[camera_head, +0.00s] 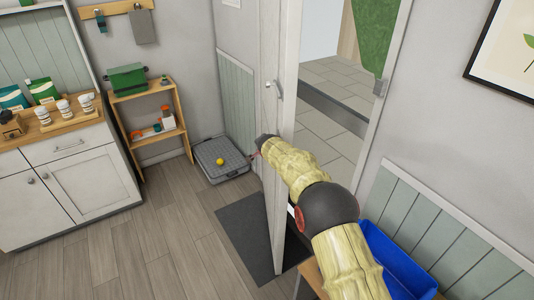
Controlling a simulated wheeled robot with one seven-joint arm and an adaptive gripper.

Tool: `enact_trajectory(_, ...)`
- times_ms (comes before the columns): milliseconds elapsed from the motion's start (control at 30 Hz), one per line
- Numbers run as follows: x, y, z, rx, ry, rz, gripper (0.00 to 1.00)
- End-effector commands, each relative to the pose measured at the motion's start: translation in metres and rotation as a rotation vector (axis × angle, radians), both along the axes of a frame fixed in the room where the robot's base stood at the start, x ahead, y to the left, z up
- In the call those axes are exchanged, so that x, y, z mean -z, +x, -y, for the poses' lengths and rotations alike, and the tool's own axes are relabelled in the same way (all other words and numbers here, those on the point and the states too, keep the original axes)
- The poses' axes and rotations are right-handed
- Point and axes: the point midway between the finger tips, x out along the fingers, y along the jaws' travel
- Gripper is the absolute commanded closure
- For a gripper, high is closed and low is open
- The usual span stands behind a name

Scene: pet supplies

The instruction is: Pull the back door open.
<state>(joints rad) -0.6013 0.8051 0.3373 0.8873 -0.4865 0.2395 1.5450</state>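The back door (273,205) is a pale leaf standing open into the room. I see it nearly edge-on. The open doorway shows paving and greenery outside, right of the leaf. My arm crosses in front of the door's edge from the lower right. My gripper (256,151) is at the left side of the leaf, well below the handle and apart from it. Its fingers are small and partly hidden, so I cannot tell whether they are open or whether they touch the door.
A dark mat (238,224) lies under the door. A grey tray-like platform (232,172) with a yellow ball (220,161) is by the wall. A blue bin (395,268) stands beside my arm. A wooden shelf (185,128) and white cabinet (80,185) are left; the middle floor is clear.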

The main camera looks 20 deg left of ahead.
Motion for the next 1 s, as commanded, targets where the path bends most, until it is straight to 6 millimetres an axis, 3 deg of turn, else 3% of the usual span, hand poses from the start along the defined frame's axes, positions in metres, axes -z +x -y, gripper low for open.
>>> enact_trajectory(33,-0.011,0.001,-0.005,-0.003,0.010,0.014,1.00)
enact_trajectory(367,-0.011,-0.001,-0.005,-0.003,0.007,0.009,1.00)
enact_trajectory(400,-0.010,-0.001,-0.005,-0.003,0.007,0.009,0.87)
enact_trajectory(700,-0.006,-0.002,-0.004,-0.002,0.003,0.002,0.70)
enact_trajectory(1000,0.001,-0.003,-0.002,0.000,-0.003,-0.005,0.69)
